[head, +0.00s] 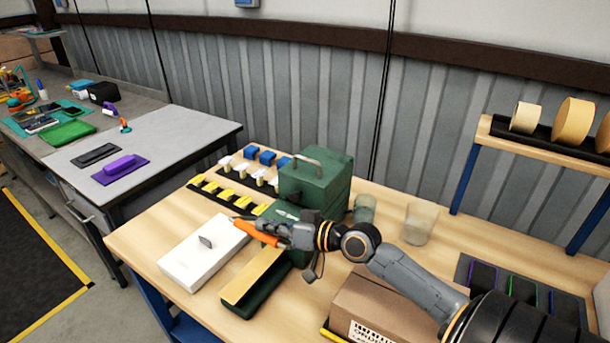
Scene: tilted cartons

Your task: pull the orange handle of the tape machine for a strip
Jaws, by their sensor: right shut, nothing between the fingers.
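The green tape machine (316,180) stands on the wooden workbench, with a grey carrying handle on top. A tan strip (254,275) lies along its low front part. The orange handle (258,234) shows at the machine's front, just below the fingers of my right gripper (243,219). My right gripper is shut with nothing in it, and its fingers lie close along the handle. I cannot tell whether they touch it. The gripper and wrist hide part of the machine's front. My left gripper is out of view.
A white box (203,253) lies left of the machine, near the bench's front edge. Yellow, white and blue pieces stand in rows behind it. Two clear cups (418,223) stand right of the machine. A carton (385,308) lies under my right arm. Tape rolls (573,121) sit on a rack.

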